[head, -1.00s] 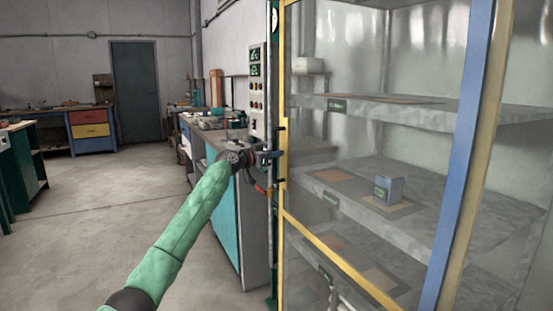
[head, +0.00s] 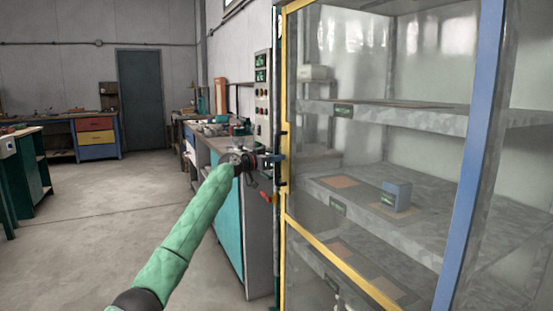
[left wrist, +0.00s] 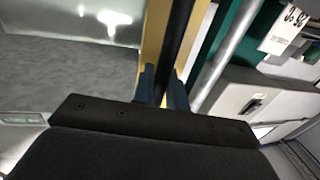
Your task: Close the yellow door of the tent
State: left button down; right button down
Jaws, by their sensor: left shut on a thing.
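The tent (head: 470,150) has a blue post and grey shelves behind clear panels. Its yellow-framed door (head: 291,105) shows as a clear panel, with the yellow upright on its left and a sloping yellow bar low down. My left gripper (head: 277,158) is at the dark handle on that upright, at mid-height. In the left wrist view its blue fingers (left wrist: 162,90) are shut on the dark handle bar (left wrist: 177,30), beside the yellow frame strip. How far the door stands from its frame is hard to tell. My right gripper is out of view.
A small blue box (head: 397,195) sits on the tent's middle shelf. A control panel (head: 262,95) and a teal-fronted bench (head: 228,215) stand just left of the door, close to my arm. The floor (head: 110,230) farther left is clear.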

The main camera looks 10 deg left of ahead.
pick_arm(q)
jog(key=shift+w+a+r, duration=0.1)
jog(key=shift+a+r, duration=0.15)
jog(key=c, duration=1.6)
grip_release()
jog(key=shift+w+f, duration=0.1)
jog(key=shift+o, duration=0.5)
jog(key=shift+w+f, duration=0.1)
jog(key=shift+f, duration=0.05)
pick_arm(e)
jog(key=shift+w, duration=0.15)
pick_arm(q)
jog(key=shift+s, duration=0.2)
